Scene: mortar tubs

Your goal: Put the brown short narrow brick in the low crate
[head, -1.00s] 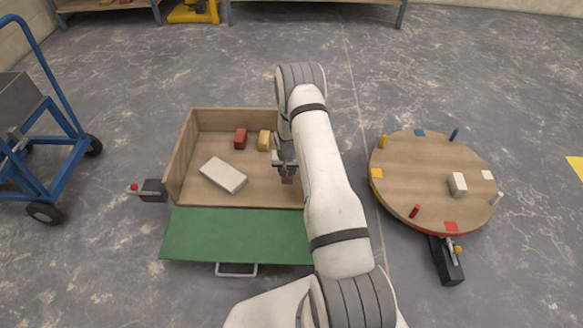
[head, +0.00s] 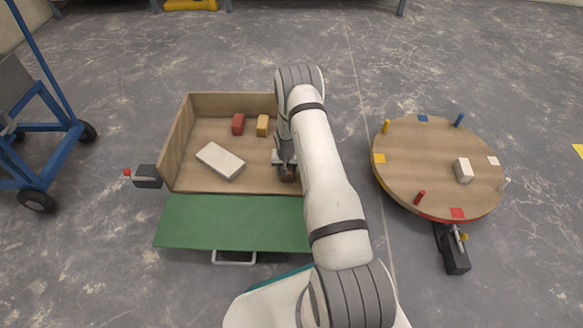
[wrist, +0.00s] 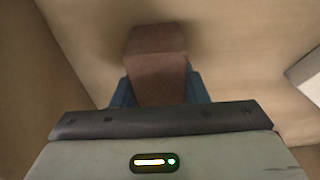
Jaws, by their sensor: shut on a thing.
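The brown short narrow brick (wrist: 157,62) is held between the blue fingers of my gripper (wrist: 158,92) in the wrist view. In the head view the brick (head: 289,177) shows just under the fingers. The low crate (head: 170,160) is the wooden box with its green front flap (head: 230,222) folded down. My gripper (head: 287,168) is inside its right part, pointing down, over the crate floor. My arm hides the crate's right side. I cannot tell whether the brick touches the floor.
A white brick (head: 220,161), a red brick (head: 238,124) and a yellow brick (head: 262,126) lie in the crate, left of my gripper. A round wooden turntable (head: 430,165) with pegs and a white block (head: 463,170) stands right. A blue cart (head: 60,125) stands left.

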